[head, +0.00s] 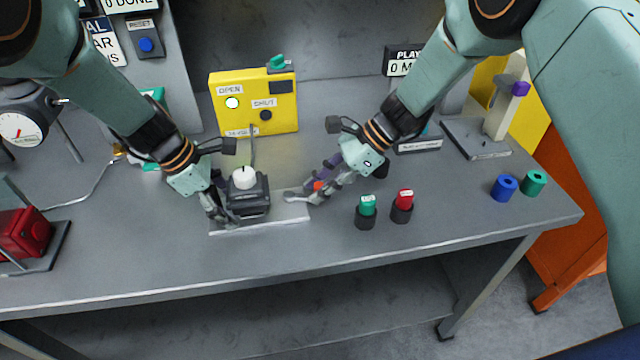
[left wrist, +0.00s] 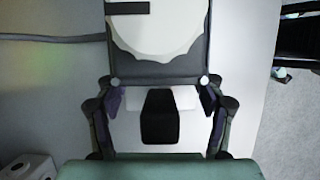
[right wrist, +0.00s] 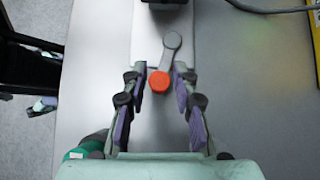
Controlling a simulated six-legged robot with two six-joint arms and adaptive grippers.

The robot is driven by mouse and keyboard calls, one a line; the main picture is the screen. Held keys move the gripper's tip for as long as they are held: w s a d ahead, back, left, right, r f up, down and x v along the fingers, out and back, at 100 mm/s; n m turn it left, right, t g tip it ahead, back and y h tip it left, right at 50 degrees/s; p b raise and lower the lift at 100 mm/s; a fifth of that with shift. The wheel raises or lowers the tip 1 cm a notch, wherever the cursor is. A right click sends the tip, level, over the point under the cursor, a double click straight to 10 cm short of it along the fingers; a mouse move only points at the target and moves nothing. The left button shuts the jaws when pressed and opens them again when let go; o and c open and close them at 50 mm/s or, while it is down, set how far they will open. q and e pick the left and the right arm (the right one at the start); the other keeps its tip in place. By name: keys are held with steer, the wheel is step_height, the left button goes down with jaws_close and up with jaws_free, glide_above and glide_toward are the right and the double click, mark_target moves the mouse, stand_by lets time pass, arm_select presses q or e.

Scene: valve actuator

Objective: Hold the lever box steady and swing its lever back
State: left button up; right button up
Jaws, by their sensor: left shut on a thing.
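The lever box is a dark block (head: 250,205) with a white round top (head: 243,177), standing on a pale plate (head: 285,215). The left wrist view shows its dark body and white scalloped disc (left wrist: 160,35). My left gripper (head: 222,207) is shut on the box from its left side. The lever is a short grey arm (right wrist: 170,48) with an orange knob (right wrist: 160,80), right of the box in the head view, partly hidden by my fingers. My right gripper (right wrist: 160,92) is open, its fingers on either side of the knob, with gaps visible.
A yellow panel (head: 225,90) marked OPEN and SHUT stands behind the box. Green (head: 367,207) and red (head: 404,198) capped cylinders stand in dark holders right of my right gripper. A red block (head: 25,232) is at far left. The bench front is clear.

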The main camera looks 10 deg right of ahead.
jaws_close()
stand_by(0.3)
steer(key=shift+s, duration=0.1)
steer(key=m+t, duration=0.1)
steer(key=s+a+m+t, duration=0.1)
steer(key=m, duration=0.1)
steer(key=s+m+t, duration=0.1)
steer(key=m, duration=0.1)
steer(key=shift+s+a+r+t+h, duration=0.1)
steer(key=shift+s+a+t+h, duration=0.2)
steer(key=shift+t+h, duration=0.1)
steer(key=shift+s+a+m+t+h, duration=0.3)
steer(key=shift+m+t, duration=0.3)
steer(key=shift+m, duration=0.25)
steer(key=shift+s+a+m+t+h, duration=0.2)
steer(key=shift+a+m+t+h, duration=0.2)
steer(key=shift+m+t, duration=0.35)
steer(key=shift+m, duration=0.3)
steer(key=shift+o, duration=2.1)
jaws_free()
steer(key=shift+d, duration=0.1)
